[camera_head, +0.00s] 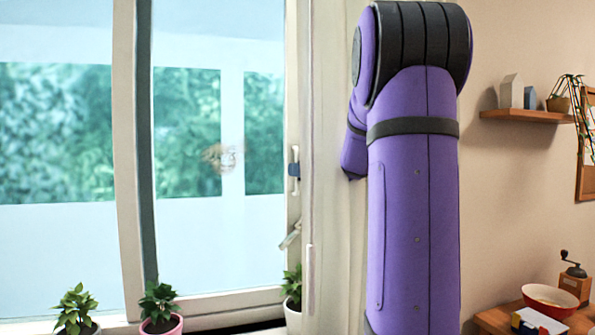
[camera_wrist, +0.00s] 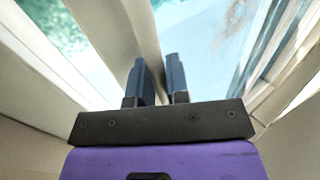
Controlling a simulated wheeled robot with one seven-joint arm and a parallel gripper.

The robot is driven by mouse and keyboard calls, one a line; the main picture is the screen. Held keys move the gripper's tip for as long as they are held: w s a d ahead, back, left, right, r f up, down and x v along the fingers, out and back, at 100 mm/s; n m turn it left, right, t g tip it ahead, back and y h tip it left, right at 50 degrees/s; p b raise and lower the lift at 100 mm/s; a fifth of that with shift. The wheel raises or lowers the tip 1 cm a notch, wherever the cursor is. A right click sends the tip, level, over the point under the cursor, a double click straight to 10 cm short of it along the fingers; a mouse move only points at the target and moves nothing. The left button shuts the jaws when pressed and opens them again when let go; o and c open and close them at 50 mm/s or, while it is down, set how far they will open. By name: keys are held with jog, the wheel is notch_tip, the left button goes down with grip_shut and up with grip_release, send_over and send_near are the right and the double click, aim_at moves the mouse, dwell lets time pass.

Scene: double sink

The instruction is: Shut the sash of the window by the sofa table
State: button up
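The window sash (camera_head: 225,302) is a pale frame around a tall glass pane, left of centre in the head view. A slim white upright handle (camera_head: 295,185) is on its right side. A small dark blue piece lies across that handle and looks like part of my gripper; the rest is hidden behind my purple arm and the pale upright. In the wrist view my gripper (camera_wrist: 156,82) has two dark blue fingers apart, with a pale frame edge (camera_wrist: 146,35) running beyond the gap. I cannot tell whether they touch it. How far the sash stands open is unclear.
Potted plants stand along the sill, one in a pink pot (camera_head: 162,325) and one in a white pot (camera_head: 293,312) below the handle. At right are a wall shelf (camera_head: 527,116) and a wooden counter with a red bowl (camera_head: 550,301) and a coffee grinder (camera_head: 574,284).

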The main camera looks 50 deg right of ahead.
grip_shut()
jog(key=shift+s+d, duration=0.6)
jog(key=shift+d, duration=0.35)
jog(key=shift+s+d, duration=0.55)
jog(key=shift+d, duration=0.4)
jog(key=o, duration=0.5)
grip_release()
jog(key=shift+s+d, duration=0.1)
jog(key=shift+d, duration=0.05)
jog(key=s, duration=1)
jog(key=shift+s+d, duration=0.1)
jog(key=shift+s, duration=0.3)
